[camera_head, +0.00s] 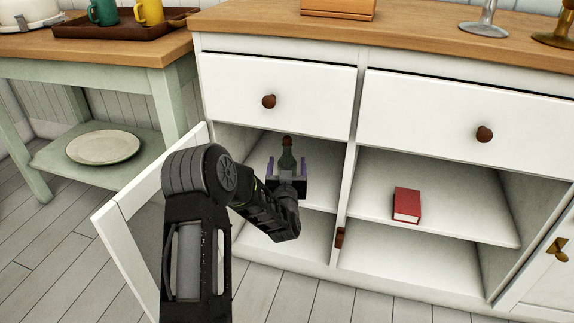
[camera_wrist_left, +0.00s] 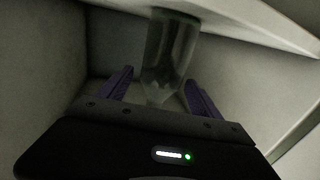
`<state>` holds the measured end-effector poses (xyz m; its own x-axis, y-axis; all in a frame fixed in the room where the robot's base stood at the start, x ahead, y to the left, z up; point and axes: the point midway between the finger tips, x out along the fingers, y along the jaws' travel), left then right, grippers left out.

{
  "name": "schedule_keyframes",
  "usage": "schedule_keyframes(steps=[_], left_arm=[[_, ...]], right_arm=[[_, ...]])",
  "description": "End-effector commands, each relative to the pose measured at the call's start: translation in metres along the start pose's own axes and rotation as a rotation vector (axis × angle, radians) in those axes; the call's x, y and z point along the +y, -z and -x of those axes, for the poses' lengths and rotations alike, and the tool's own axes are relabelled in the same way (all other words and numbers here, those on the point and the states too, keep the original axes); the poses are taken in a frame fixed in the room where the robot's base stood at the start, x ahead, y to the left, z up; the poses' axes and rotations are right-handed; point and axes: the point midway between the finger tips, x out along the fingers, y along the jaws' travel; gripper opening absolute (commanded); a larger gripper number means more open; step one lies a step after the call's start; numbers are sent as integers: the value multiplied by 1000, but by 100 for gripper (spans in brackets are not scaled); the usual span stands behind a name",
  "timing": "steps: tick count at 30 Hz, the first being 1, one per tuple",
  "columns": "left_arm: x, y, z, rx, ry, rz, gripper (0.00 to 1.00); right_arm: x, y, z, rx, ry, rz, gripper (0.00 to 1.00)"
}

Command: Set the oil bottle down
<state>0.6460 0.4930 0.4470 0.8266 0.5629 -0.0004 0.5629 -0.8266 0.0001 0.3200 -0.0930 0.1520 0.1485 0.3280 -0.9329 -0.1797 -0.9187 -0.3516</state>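The oil bottle (camera_head: 287,159), dark green glass with a brown stopper, is upright in the left open compartment of the white cabinet. It appears to stand on the shelf, but the gripper hides its base. My left gripper (camera_head: 287,172) is in front of the bottle, with its purple fingers apart on either side. In the left wrist view the bottle (camera_wrist_left: 170,48) shows beyond and between the fingertips of the gripper (camera_wrist_left: 158,85), with a gap to each finger. The gripper is open. My right gripper is not in view.
A red book (camera_head: 406,204) lies on the shelf in the right compartment. An open white door (camera_head: 128,230) stands left of my arm, and a divider (camera_head: 347,190) is to the right. A plate (camera_head: 103,147) lies on the side table's lower shelf.

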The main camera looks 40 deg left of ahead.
Motion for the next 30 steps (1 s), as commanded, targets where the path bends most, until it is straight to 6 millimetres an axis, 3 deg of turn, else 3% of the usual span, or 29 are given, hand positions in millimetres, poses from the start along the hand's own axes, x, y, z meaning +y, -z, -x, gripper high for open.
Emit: schedule_keyframes(steps=[11,19,22,30], left_arm=[[0,4,6,-1,-1,0,74],[1,7,52,-3,-2,-1,74],[2,1,77,-1,-4,0,74],[4,0,94,0,-8,-3,74]], right_arm=[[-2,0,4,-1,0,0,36],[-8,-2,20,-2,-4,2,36],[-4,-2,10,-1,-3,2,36],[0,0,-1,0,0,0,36]])
